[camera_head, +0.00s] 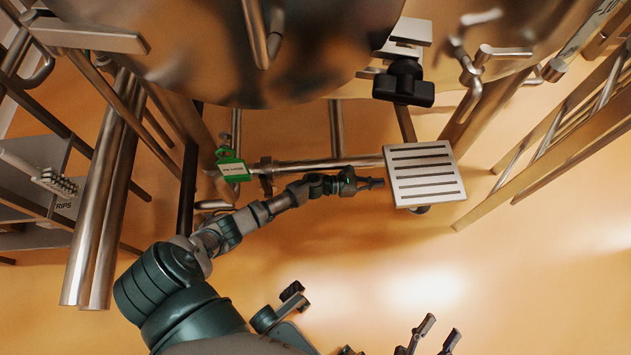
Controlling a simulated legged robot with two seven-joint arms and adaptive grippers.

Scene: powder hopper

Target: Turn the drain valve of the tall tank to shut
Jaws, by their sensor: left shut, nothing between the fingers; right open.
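The tall tank (220,45) is a large shiny steel vessel across the top of the view, with its rounded bottom showing. Below it runs a horizontal steel pipe (325,163). A green piece with a white label (232,168) sits at the pipe's left end; I cannot tell whether it is the drain valve's handle. My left gripper (376,183) is shut and empty, just below the pipe and close to the left edge of a slotted plate, well right of the green piece. My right gripper (436,335) is open and empty at the bottom edge, partly cut off.
The slotted metal plate (425,175) hangs right of my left gripper. A black knob or clamp (403,85) is above it. Thick steel posts (100,210) stand at the left, a ladder-like frame (565,130) at the right. The orange floor (540,270) is clear at lower right.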

